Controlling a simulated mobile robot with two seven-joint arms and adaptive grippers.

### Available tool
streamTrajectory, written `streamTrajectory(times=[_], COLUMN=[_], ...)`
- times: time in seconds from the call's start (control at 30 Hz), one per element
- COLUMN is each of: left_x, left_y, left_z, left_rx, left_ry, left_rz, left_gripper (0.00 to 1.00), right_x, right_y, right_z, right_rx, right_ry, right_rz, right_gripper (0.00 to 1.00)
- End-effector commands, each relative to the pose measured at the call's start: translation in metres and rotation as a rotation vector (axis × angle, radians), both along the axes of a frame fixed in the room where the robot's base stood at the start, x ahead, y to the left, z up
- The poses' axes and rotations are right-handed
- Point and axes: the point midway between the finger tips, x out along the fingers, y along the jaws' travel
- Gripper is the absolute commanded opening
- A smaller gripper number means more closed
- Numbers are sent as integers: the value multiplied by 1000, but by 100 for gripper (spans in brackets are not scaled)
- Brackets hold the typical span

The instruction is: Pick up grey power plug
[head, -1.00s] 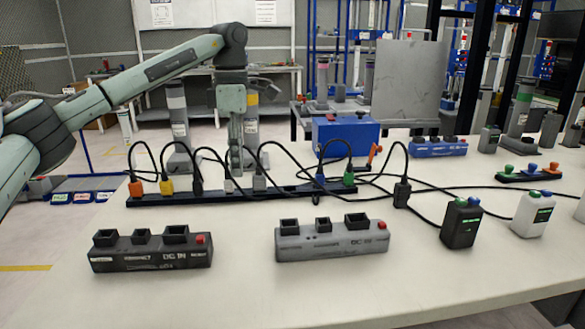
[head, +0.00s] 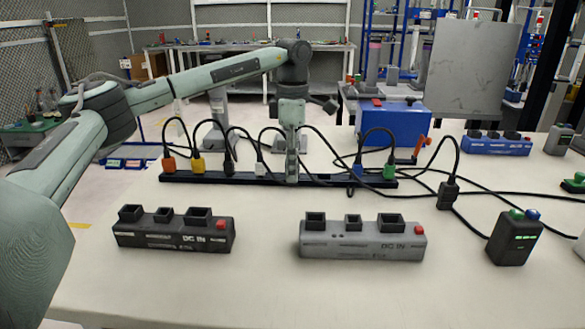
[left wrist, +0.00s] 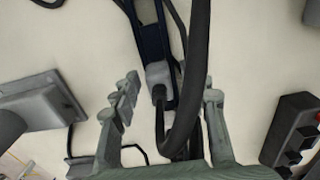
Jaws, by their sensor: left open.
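The grey power plug (left wrist: 158,74) sits in the dark plug strip (left wrist: 152,42) in the left wrist view, with a black cable rising from it. My left gripper (left wrist: 165,98) is open, with one finger on each side of the plug and cable and visible gaps to both. In the head view my left gripper (head: 291,168) points down over the strip and hides the grey plug behind it. The white plug (head: 260,169) is to its left and the blue plug (head: 357,168) is farther right. My right gripper is not in view.
Orange (head: 168,164), yellow (head: 197,163), black (head: 229,167) and green (head: 389,170) plugs share the strip, with looping cables. A black block (head: 175,236) and a grey block (head: 362,242) stand in front. A blue box (head: 398,128) stands behind.

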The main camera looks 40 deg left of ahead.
Motion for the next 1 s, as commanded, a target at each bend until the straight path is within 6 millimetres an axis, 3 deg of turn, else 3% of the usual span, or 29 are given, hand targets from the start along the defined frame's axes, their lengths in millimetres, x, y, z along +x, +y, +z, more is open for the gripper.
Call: streamTrajectory(times=[0.27, 0.6, 1.0], left_x=[0, 0, 0], left_y=[0, 0, 0], left_z=[-3, -3, 0], left_rx=[0, 0, -1], left_ry=[-1, -1, -3], left_rz=[0, 0, 0], left_gripper=[44, 1, 0], right_x=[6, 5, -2], right_y=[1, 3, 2], right_z=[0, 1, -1], right_rx=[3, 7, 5], right_ry=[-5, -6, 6], right_rz=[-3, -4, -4], right_gripper=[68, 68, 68])
